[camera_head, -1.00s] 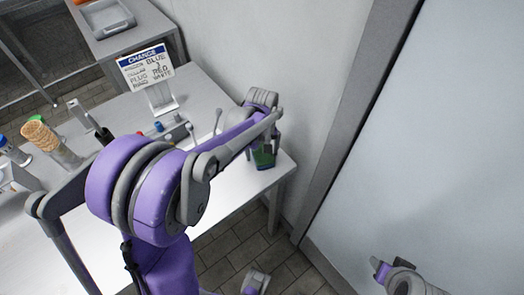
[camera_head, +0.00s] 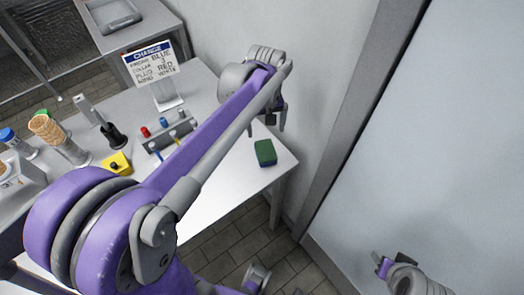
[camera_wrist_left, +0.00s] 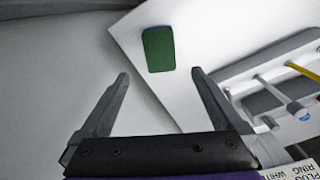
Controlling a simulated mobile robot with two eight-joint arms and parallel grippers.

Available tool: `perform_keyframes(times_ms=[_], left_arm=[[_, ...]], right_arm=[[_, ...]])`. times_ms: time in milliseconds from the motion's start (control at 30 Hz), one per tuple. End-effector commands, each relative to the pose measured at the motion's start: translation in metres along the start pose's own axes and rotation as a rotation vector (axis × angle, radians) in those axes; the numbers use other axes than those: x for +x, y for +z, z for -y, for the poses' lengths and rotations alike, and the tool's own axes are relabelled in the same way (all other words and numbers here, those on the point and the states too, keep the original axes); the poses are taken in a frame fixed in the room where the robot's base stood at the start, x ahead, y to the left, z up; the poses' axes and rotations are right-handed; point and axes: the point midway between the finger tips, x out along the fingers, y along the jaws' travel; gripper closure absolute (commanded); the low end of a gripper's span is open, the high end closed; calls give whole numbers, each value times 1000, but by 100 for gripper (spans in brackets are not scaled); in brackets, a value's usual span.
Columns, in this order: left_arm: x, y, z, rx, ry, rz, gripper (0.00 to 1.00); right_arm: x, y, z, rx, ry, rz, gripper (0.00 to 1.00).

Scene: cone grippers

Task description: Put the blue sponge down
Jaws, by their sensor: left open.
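The sponge (camera_head: 265,153) lies flat on the white table (camera_head: 225,195) near its right corner. Its top face looks green and its near side dark bluish. In the left wrist view the sponge (camera_wrist_left: 159,49) shows as a green block beyond the fingertips, with nothing between the fingers. My left gripper (camera_head: 268,126) is open and empty, above and just behind the sponge, apart from it. In the left wrist view its two fingers (camera_wrist_left: 160,74) are spread wide. Part of my right arm (camera_head: 400,274) shows at the lower right; its jaw state is unclear.
A grey rack with coloured pegs (camera_head: 170,132) stands left of the sponge. Behind it is a sign (camera_head: 150,63) on a stand. A wall closes off the back right. The table around the sponge is clear.

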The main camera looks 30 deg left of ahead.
Motion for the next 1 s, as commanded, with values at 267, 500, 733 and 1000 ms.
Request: perform_keyframes(times_ms=[267,500,733,1000], left_arm=[[10,88,26,353,98,-180,0],[41,148,52,640,152,-349,0],[54,164,59,732,164,-409,0],[52,164,59,732,164,-410,0]], right_arm=[[0,0,0,0,0,0,50],[0,0,0,0,0,0,50],[0,0,0,0,0,0,50],[-1,-1,0,0,0,-1,50]])
